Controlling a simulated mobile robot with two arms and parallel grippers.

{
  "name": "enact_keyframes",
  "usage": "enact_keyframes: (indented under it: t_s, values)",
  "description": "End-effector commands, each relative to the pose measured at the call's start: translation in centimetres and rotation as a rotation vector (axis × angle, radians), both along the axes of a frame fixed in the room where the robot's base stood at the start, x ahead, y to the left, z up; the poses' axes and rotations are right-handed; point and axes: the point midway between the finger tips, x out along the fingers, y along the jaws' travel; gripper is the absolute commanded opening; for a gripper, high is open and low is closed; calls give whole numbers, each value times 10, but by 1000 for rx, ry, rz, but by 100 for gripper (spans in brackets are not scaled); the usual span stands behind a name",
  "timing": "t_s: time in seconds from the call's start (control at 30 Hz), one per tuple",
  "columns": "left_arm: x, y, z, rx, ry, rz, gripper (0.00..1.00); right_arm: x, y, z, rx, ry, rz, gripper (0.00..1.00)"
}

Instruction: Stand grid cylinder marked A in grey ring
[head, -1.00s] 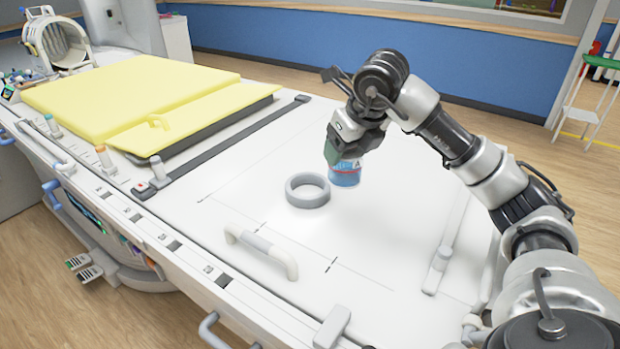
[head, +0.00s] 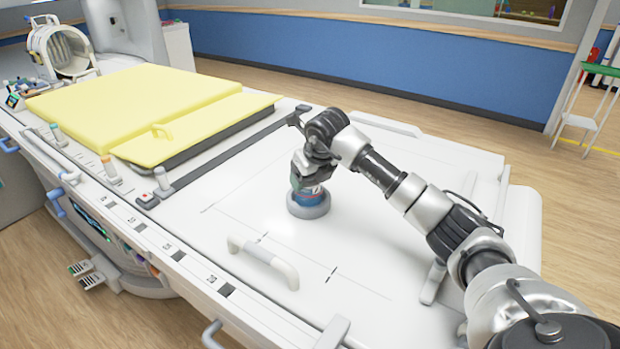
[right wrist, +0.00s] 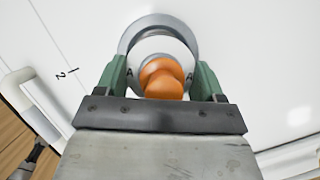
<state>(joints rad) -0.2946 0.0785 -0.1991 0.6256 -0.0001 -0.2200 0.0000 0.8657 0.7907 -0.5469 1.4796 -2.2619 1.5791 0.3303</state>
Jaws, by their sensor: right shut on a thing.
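The grid cylinder (head: 311,195) shows as a blue band under my right gripper (head: 308,183) in the head view. In the right wrist view its orange knob (right wrist: 163,80) sits between the green fingers of my right gripper (right wrist: 160,82), which is shut on it. The grey ring (head: 308,210) lies flat on the white table top, directly below the cylinder. In the right wrist view the grey ring (right wrist: 155,20) surrounds the cylinder's outline. The cylinder looks upright, with its lower end hidden by the ring's front wall; I cannot tell whether it touches the table. My left gripper is out of view.
A white handle (head: 262,262) stands on the table in front of the ring. A yellow pad (head: 150,105) lies at the far left, beyond a dark rail (head: 225,155). The white table top (head: 375,235) is clear around the ring.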

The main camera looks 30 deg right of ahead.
Motion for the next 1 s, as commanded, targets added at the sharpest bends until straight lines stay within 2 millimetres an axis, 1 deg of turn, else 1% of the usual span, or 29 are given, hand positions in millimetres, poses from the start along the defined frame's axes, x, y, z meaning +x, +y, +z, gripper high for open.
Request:
enact_keyframes:
  t_s: [0.1,0.33,0.53,0.57,0.7,0.73,1.0]
  values:
    - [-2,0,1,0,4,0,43,0,0,-7,1,-4,-1,36]
    - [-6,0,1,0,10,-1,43,0,0,-7,1,-5,-1,36]
    - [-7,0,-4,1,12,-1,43,0,0,-14,0,-4,0,36]
    - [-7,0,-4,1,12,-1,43,0,0,-15,0,-2,0,70]
    - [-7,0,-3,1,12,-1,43,0,0,-14,1,-2,0,92]
    - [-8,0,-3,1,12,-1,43,0,0,-14,1,-2,0,94]
    - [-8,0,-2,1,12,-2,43,0,0,-12,1,-2,-1,94]
